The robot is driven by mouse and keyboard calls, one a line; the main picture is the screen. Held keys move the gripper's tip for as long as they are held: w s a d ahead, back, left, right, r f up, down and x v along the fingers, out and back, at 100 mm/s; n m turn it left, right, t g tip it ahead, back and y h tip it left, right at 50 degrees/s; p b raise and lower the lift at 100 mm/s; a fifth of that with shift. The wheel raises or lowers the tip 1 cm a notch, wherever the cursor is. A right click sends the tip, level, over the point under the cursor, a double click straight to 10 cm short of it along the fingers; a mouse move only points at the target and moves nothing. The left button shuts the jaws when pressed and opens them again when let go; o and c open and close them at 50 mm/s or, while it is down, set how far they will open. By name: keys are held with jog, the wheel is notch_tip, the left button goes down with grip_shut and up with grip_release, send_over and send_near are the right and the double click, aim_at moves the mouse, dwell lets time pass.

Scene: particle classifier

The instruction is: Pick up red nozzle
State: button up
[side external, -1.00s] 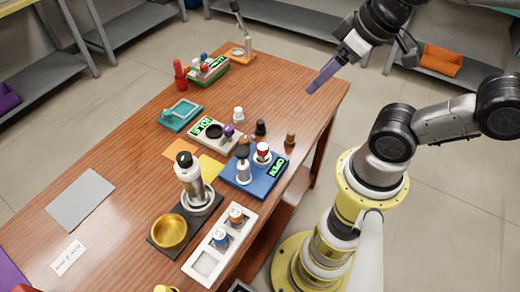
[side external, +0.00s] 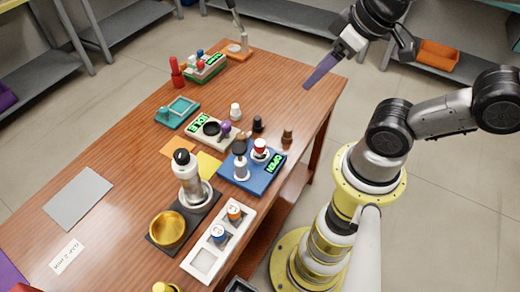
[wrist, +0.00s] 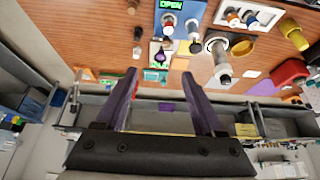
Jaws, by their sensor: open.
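A small red-capped piece with a white body (side external: 260,147) stands upright on the blue device (side external: 250,180), whose green display reads OPEN. It looks like the red nozzle. In the wrist view it seems to show near the top (wrist: 168,27), small and unclear. My gripper (side external: 308,86) hangs above the table's far right corner, well apart from the red piece. Its purple fingers are spread and empty in the wrist view (wrist: 160,72).
A white piece (side external: 235,112), black piece (side external: 257,124) and brown piece (side external: 287,136) stand near the blue device. A metal bottle (side external: 187,175), gold bowl (side external: 168,229) and white rack (side external: 203,262) stand in front. A red cylinder (side external: 176,74) stands at the back left.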

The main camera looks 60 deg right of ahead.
dwell(0.3)
jog(key=n+g, duration=0.6)
jog(key=n, duration=1.4)
send_over(260, 143)
notch_tip(260, 143, down, 21)
jog(key=shift+d+f, duration=0.1)
jog(key=shift+d, duration=0.05)
jog(key=shift+f, duration=3.05)
grip_shut()
